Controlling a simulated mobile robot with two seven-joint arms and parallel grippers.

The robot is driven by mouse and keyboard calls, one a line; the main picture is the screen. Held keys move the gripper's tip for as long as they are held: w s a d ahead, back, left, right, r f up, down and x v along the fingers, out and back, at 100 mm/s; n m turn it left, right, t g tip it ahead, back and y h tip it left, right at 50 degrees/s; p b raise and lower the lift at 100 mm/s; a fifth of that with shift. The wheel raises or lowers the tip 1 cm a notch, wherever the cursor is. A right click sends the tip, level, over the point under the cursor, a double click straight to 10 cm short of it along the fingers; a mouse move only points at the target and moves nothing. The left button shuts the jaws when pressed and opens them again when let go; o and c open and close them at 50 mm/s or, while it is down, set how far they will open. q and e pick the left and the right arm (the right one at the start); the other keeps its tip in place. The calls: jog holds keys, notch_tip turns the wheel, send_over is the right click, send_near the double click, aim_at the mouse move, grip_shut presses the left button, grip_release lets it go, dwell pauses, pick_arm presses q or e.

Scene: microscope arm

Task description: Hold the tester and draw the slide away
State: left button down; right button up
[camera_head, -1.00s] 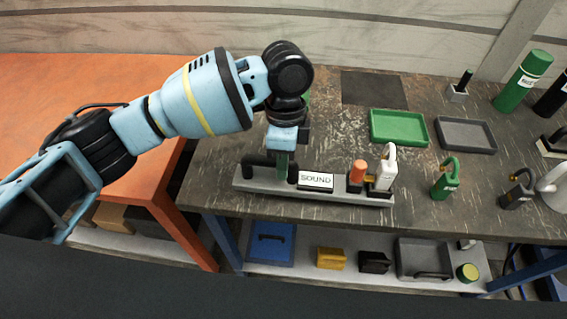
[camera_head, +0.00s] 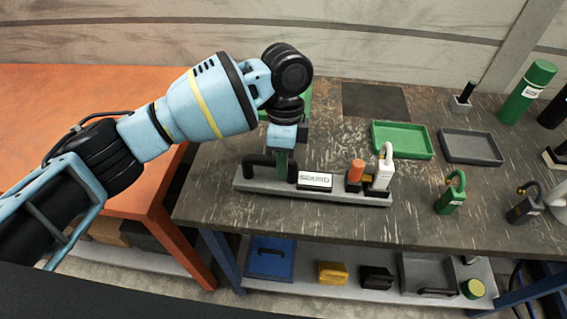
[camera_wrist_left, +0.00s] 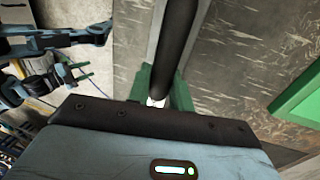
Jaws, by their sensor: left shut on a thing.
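The tester is a long grey bar (camera_head: 228,181) with a black handle (camera_head: 258,162) at its left, a block labelled SOUND (camera_head: 315,181) in the middle and an orange-topped plug (camera_head: 356,171) near its right end. My left gripper (camera_head: 282,165) is shut on the black handle from above. In the left wrist view the black handle (camera_wrist_left: 176,45) runs up between the green fingers (camera_wrist_left: 160,92). I cannot tell whether the bar touches the bench. I cannot make out a separate slide.
A white padlock (camera_head: 384,172) is at the bar's right end. A green tray (camera_head: 402,153), a grey tray (camera_head: 471,160), a green padlock (camera_head: 450,198) and a dark padlock (camera_head: 524,209) are to the right on the bench (camera_head: 320,231). An orange table (camera_head: 60,100) adjoins at left.

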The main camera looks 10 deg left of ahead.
pick_arm(q)
jog(key=shift+w+f+b, duration=0.2)
jog(key=shift+w+b, duration=0.2)
jog(key=shift+w, duration=1)
pick_arm(e)
jog(key=shift+s+a+f, duration=0.15)
jog(key=shift+s+f, duration=0.4)
jog(key=shift+f, duration=0.2)
pick_arm(q)
jog(key=shift+f, duration=0.1)
pick_arm(e)
jog(key=shift+d, duration=0.2)
pick_arm(q)
jog(key=shift+f, duration=0.35)
pick_arm(e)
jog(key=shift+a, duration=0.2)
pick_arm(q)
jog(key=shift+a+f, duration=0.1)
pick_arm(e)
jog(key=shift+d, duration=0.1)
jog(key=shift+d, duration=0.1)
